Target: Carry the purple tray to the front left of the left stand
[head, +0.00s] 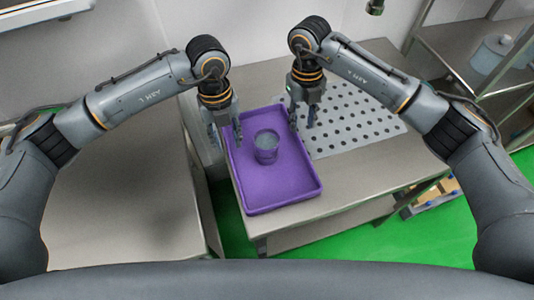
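The purple tray (282,191) lies on the metal stand (330,196) in the middle of the head view. A grey cup (267,152) stands upright inside it, toward its far half. My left gripper (227,140) is at the tray's left edge, pointing down, with its fingers apart. My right gripper (302,121) is near the tray's far right edge, also pointing down, with its fingers apart. I cannot tell whether either gripper touches the tray rim.
A perforated plate (355,122) covers the stand's top right of the tray. Another metal table (125,190) stands at the left, with bare top, across a narrow gap. A shelf rack with a clear container (490,55) is at the far right. Green floor (400,235) shows in front.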

